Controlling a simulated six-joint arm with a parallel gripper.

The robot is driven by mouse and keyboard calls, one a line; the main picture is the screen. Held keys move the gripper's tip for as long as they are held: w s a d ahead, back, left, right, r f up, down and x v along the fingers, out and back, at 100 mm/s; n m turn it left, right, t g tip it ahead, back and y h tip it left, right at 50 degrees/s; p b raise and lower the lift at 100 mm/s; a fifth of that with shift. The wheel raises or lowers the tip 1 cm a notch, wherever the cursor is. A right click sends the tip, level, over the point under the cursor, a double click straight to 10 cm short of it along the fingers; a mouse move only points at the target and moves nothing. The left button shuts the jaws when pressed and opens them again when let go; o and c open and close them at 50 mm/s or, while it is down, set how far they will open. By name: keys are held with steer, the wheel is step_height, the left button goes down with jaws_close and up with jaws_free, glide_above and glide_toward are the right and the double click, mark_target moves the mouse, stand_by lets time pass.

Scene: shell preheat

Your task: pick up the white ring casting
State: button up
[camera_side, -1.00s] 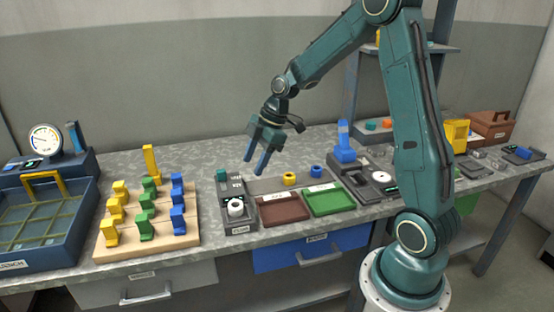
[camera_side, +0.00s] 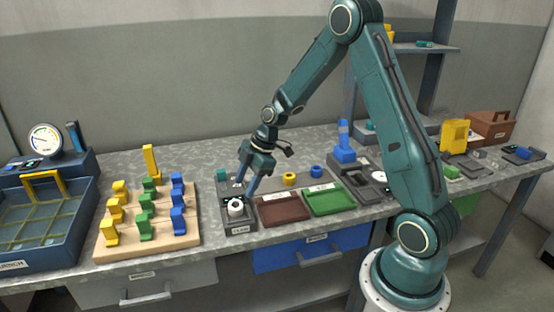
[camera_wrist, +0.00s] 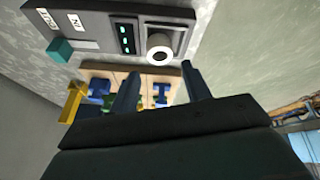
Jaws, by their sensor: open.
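The white ring casting (camera_side: 235,206) sits on a grey fixture (camera_side: 239,228) at the front of the bench. In the wrist view the ring (camera_wrist: 159,54) shows as a white ring with a dark centre hole, at the fixture's edge. My gripper (camera_side: 243,190) is open just above the ring in the side view, with nothing between its fingers. In the wrist view the gripper's fingertips (camera_wrist: 158,72) lie on either side of the ring's line, apart from it. I cannot tell the exact height gap.
A wooden board (camera_side: 158,245) with yellow, green and blue blocks stands left of the fixture. A brown tray (camera_side: 283,208) and a green tray (camera_side: 329,200) lie to the right. A teal block (camera_side: 221,175) is at the fixture's back.

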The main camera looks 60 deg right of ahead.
mark_target(238, 201)
steer(key=shift+x, duration=1)
steer(key=shift+f, duration=0.1)
steer(key=shift+x, duration=2.5)
steer(key=shift+c, duration=0.5)
steer(key=c, duration=0.8)
steer(key=shift+o, duration=0.2)
step_height(238, 201, up, 20)
